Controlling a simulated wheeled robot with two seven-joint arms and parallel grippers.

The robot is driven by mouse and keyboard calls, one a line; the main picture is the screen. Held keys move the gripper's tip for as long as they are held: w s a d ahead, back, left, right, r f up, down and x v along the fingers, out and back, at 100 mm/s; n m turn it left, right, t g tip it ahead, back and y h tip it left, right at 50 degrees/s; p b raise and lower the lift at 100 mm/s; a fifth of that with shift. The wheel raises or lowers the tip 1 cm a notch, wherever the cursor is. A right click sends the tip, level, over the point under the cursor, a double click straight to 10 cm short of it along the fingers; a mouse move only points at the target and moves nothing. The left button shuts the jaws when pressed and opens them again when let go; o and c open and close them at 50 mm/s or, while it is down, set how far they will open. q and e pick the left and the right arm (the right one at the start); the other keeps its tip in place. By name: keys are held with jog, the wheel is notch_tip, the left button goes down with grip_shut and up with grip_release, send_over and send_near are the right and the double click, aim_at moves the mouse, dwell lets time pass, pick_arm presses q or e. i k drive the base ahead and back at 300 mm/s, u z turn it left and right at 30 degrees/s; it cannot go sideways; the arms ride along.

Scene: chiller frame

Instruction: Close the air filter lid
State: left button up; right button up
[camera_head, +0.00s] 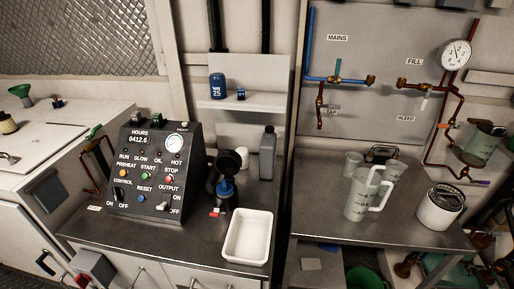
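A black round housing (222,187) stands on the metal bench to the right of the control panel. The exact angle of the lid is too small to tell. Neither of my grippers shows in the head view.
The control panel (152,172) stands close on the housing's left. A white tray (233,257) lies in front, and a grey bottle (268,153) stands behind. Clear jugs (356,207) and a white canister (433,214) stand on the right bench.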

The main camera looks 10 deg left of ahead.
aim_at(228, 163)
jog(key=u, duration=2.2)
jog(key=k, duration=0.45)
jog(key=z, duration=1)
